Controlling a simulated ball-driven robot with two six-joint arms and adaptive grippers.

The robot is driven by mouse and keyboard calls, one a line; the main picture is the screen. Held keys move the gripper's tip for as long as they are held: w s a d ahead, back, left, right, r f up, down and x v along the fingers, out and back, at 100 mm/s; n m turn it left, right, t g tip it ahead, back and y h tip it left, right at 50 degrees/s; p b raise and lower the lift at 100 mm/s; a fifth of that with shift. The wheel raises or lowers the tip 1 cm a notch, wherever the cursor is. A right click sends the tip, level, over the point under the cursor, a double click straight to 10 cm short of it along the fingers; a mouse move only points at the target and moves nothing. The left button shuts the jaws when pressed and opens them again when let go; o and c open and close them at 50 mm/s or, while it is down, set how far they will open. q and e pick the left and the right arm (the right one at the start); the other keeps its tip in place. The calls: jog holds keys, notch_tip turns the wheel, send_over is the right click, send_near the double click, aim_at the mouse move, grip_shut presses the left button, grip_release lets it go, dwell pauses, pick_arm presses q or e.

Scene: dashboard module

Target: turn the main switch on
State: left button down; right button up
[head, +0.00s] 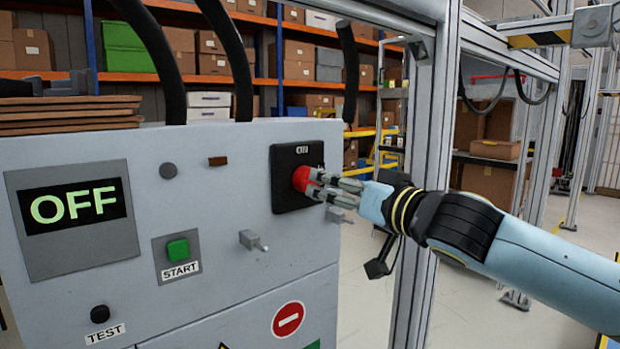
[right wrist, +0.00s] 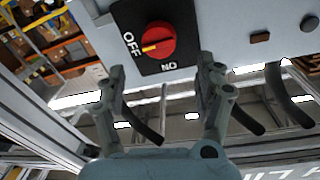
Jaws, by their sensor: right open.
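The main switch is a red rotary knob (head: 301,179) on a black square plate (head: 284,196) at the right of the grey panel. In the right wrist view the red knob (right wrist: 158,43) has a yellow mark that points to OFF on the black plate (right wrist: 130,15). The display (head: 75,205) reads OFF in green. My right gripper (head: 322,187) is at the knob, with its fingers partly in front of it. In the right wrist view the right gripper (right wrist: 165,80) is open, fingers apart, with the knob just beyond the tips. I cannot tell whether they touch. My left gripper is not in view.
The grey panel (head: 215,180) also carries a green START button (head: 178,250), a black TEST button (head: 100,314) and a small lever (head: 252,240). A metal frame post (head: 430,150) stands right of the panel. Shelves with boxes (head: 300,70) are behind.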

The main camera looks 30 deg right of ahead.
aim_at(307, 180)
jog(key=w, duration=0.7)
jog(key=shift+w+p, duration=0.3)
jog(key=shift+p, duration=0.1)
jog(key=shift+c, duration=0.4)
jog(key=c, duration=1.1)
